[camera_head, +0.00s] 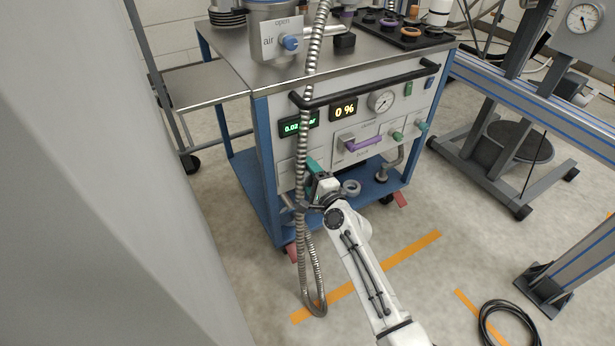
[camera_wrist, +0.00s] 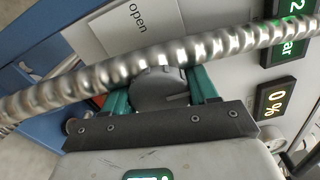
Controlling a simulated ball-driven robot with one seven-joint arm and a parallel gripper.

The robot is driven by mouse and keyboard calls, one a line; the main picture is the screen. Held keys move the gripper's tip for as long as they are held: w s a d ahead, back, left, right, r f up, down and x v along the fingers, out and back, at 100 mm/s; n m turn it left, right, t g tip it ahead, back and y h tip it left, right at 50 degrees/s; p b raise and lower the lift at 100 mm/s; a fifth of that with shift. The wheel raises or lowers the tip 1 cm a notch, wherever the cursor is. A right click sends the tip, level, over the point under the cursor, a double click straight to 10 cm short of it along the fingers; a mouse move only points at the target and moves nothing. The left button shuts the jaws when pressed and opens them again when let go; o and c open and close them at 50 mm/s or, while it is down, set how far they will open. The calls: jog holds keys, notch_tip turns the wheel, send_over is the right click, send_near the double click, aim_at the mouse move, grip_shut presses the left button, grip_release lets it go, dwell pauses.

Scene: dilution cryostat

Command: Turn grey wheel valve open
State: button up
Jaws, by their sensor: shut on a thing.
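My gripper (camera_head: 313,175) is at the lower left of this panel. In the wrist view its teal jaws (camera_wrist: 160,86) are on both sides of the wheel, shut on it. The ribbed metal hose (camera_wrist: 90,80) crosses in front and hides the wheel's upper part and parts of the jaws. In the head view the wheel is hidden behind my gripper and the hose. A display (camera_head: 344,108) on the panel reads 0 %.
The blue-framed cart (camera_head: 262,150) carries a black handle bar (camera_head: 370,85), a purple lever (camera_head: 362,145) and a gauge (camera_head: 382,101). The metal hose (camera_head: 308,110) hangs down its front to the floor. Floor at right holds a coiled cable (camera_head: 508,322).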

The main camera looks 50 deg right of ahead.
jog(key=n+b, duration=0.1)
jog(key=n, duration=0.3)
jog(key=shift+s+f+n+b, duration=0.1)
jog(key=shift+f+n+b, duration=0.2)
jog(key=shift+f+b, duration=0.1)
jog(key=n+b, duration=0.2)
jog(key=n, duration=0.2)
jog(key=shift+n, duration=0.3)
jog(key=n+b, duration=0.2)
jog(key=n, duration=0.2)
jog(key=shift+n+b, duration=0.3)
jog(key=shift+b, duration=0.05)
jog(key=shift+d+n+b, duration=0.1)
jog(key=shift+n+b, duration=1.1)
jog(key=shift+n, duration=1)
jog(key=o, duration=1)
jog(key=shift+r, duration=0.15)
jog(key=shift+o, duration=0.2)
jog(key=shift+r, duration=0.1)
